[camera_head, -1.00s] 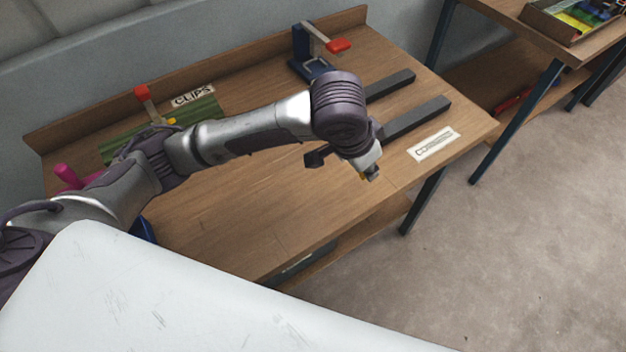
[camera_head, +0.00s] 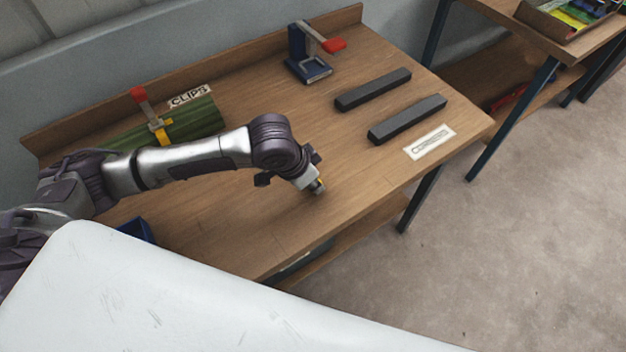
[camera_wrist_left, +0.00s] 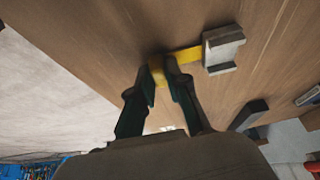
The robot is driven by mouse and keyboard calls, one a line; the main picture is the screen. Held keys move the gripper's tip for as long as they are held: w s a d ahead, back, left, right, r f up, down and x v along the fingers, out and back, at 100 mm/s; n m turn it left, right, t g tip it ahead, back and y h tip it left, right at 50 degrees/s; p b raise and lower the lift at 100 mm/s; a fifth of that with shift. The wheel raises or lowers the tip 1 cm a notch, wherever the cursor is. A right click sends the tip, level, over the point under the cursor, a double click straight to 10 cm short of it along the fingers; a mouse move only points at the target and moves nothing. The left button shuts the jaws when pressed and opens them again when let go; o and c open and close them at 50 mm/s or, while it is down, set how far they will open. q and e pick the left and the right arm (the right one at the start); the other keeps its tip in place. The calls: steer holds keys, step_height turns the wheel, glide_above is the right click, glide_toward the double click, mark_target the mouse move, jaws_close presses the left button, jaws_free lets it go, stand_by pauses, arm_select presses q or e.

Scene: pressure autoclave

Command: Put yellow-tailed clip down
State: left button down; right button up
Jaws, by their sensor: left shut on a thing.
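My left gripper (camera_head: 314,184) is over the front middle of the wooden bench (camera_head: 230,215). In the left wrist view its fingers (camera_wrist_left: 166,68) are shut on the yellow tail of the yellow-tailed clip (camera_wrist_left: 222,50). The clip's grey metal body sticks out to the right of the fingertips. I cannot tell whether the clip touches the bench top. My right gripper is not in view.
Two dark bars (camera_head: 373,90) (camera_head: 408,120) and a white label (camera_head: 430,142) lie right of the gripper. A blue stand with a red handle (camera_head: 308,62) is at the back. A green ribbed block (camera_head: 197,118) sits by the CLIPS label (camera_head: 190,96). Bare wood surrounds the gripper.

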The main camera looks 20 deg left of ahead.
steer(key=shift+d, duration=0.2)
arm_select(q)
steer(key=c, duration=1.1)
jaws_free()
steer(key=shift+f, duration=0.1)
steer(key=shift+c, duration=0.2)
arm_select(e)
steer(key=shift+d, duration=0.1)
arm_select(q)
steer(key=shift+r, duration=0.2)
steer(key=v, duration=1.2)
steer(key=shift+p, duration=0.35)
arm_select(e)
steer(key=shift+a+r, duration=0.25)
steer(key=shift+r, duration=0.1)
arm_select(q)
steer(key=shift+f, duration=0.15)
